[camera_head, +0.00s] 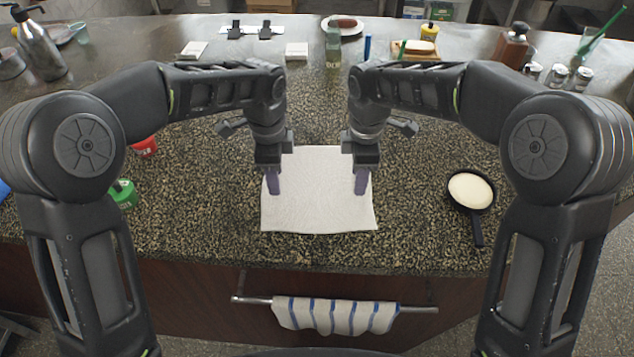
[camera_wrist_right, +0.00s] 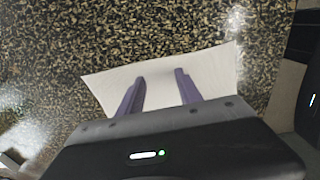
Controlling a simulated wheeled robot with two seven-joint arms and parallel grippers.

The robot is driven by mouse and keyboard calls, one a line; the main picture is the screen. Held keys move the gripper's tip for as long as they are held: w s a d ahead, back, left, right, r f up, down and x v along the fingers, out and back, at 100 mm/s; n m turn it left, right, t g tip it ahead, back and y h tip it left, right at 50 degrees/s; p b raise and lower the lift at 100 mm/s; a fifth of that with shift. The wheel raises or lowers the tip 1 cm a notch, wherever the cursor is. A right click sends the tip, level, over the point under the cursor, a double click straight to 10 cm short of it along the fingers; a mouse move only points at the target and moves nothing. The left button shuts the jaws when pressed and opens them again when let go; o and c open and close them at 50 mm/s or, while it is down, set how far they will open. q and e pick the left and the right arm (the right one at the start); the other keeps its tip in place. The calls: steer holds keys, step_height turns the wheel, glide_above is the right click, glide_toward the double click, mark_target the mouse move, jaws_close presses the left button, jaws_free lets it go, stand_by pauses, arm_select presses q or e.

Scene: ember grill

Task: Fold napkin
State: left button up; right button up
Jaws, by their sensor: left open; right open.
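A white napkin (camera_head: 317,205) lies spread out flat on the speckled counter, in the middle of the head view. My left gripper (camera_head: 274,190) is over the napkin's left side. My right gripper (camera_head: 361,188) is over its right side, with fingers pointing down. In the right wrist view the right gripper's two purple fingers (camera_wrist_right: 158,88) are apart with the white napkin (camera_wrist_right: 160,72) beneath and between them. Nothing is held in them. I cannot tell whether the fingertips touch the cloth.
A black pan (camera_head: 471,191) with a pale round item stands on the right. A green-lidded container (camera_head: 123,193) and a red one (camera_head: 145,147) are on the left. A striped towel (camera_head: 335,315) hangs from a bar on the counter front. Counter around the napkin is clear.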

arm_select(q)
steer(key=shift+f, duration=0.2)
arm_select(e)
steer(key=shift+f, duration=0.2)
arm_select(q)
steer(key=shift+r, duration=0.1)
steer(key=shift+c, duration=0.3)
arm_select(e)
steer(key=shift+r, duration=0.1)
steer(key=shift+c, duration=0.3)
arm_select(q)
steer(key=shift+c, duration=0.8)
arm_select(e)
steer(key=shift+c, duration=0.8)
arm_select(q)
jaws_close()
arm_select(e)
jaws_close()
